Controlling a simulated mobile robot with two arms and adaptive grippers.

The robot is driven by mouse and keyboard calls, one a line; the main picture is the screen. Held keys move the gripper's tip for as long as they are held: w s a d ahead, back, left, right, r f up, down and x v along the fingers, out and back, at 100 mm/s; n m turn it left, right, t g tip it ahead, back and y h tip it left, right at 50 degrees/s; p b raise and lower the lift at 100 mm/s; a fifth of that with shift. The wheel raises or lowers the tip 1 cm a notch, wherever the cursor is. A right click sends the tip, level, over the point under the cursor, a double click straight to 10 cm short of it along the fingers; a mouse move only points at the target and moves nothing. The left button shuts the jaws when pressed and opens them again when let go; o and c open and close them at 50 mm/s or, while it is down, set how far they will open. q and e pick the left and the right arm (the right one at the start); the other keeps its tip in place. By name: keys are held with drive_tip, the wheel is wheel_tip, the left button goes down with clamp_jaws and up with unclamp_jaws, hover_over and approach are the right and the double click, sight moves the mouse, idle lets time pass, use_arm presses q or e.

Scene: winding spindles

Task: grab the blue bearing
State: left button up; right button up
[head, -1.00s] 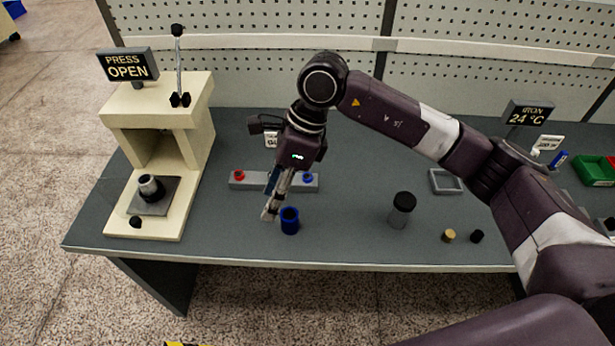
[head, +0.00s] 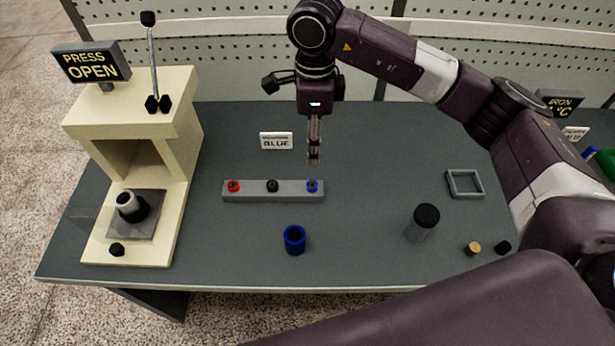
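The blue bearing (head: 312,186) sits at the right end of a grey rack (head: 292,190), which also holds a red bearing (head: 233,186) and a black bearing (head: 272,186). My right gripper (head: 313,161) points down just above and behind the blue bearing in the picture. Its fingers look narrow from this side, so the gap between them cannot be made out. I see nothing held in it. My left gripper is out of view. A small sign (head: 276,141) behind the rack reads BLUE.
A blue cup (head: 295,240) stands in front of the rack. A cream press (head: 135,150) with the sign PRESS OPEN is at the left. A black-capped cylinder (head: 422,222) and a grey square frame (head: 465,184) are at the right. The table's front middle is otherwise clear.

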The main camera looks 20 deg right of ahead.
drive_tip(key=b, duration=0.6)
approach(312, 184)
drive_tip(key=shift+f, duration=0.85)
drive_tip(key=shift+f+p, duration=0.45)
drive_tip(key=shift+f, duration=0.35)
wheel_tip(312, 184, down, 4)
drive_tip(key=shift+s+f+p, duration=0.1)
drive_tip(key=shift+f+p, duration=0.1)
drive_tip(key=shift+p, duration=0.9)
drive_tip(key=shift+f, duration=0.35)
drive_tip(key=shift+c, duration=0.5)
drive_tip(key=c, duration=0.9)
